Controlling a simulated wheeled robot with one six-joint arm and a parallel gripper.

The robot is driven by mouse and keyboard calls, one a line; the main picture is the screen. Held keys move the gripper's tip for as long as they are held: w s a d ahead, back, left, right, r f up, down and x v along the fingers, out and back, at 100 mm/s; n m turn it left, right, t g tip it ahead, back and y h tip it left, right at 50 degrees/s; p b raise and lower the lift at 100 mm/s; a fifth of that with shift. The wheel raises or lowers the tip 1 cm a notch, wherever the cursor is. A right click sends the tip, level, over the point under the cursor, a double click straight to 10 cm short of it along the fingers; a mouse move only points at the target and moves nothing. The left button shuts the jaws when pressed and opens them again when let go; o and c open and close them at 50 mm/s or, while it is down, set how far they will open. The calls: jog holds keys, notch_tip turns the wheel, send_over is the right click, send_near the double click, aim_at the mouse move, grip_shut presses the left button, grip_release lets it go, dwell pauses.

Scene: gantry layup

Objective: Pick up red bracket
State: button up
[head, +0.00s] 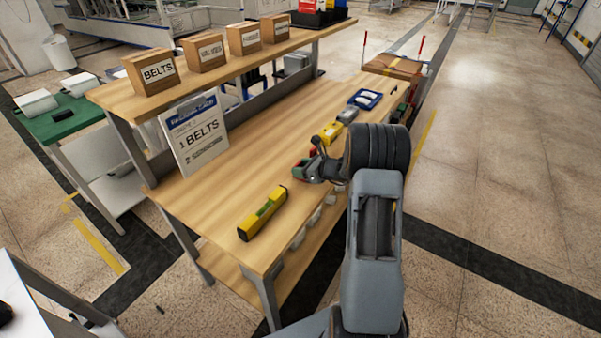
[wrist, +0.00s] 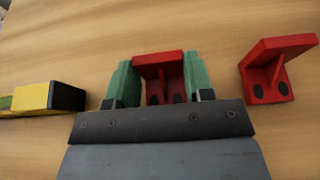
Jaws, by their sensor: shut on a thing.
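A red bracket (wrist: 158,68) with dark round holes sits between the green fingertips of my gripper (wrist: 158,85) in the wrist view. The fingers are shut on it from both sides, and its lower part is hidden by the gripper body. I cannot tell whether it is clear of the wooden tabletop. A second red bracket (wrist: 277,72) stands on the table to the right, apart from the gripper. In the head view, my gripper (head: 305,171) is low over the bench's right side, and the bracket in it is mostly hidden.
A yellow spirit level (head: 262,214) lies on the bench (head: 205,207) nearer the camera; it also shows in the wrist view (wrist: 42,97). A yellow item (head: 331,133) and a blue tray (head: 365,99) are farther along.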

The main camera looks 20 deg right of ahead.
jog(key=c, duration=0.4)
jog(key=shift+r, duration=0.1)
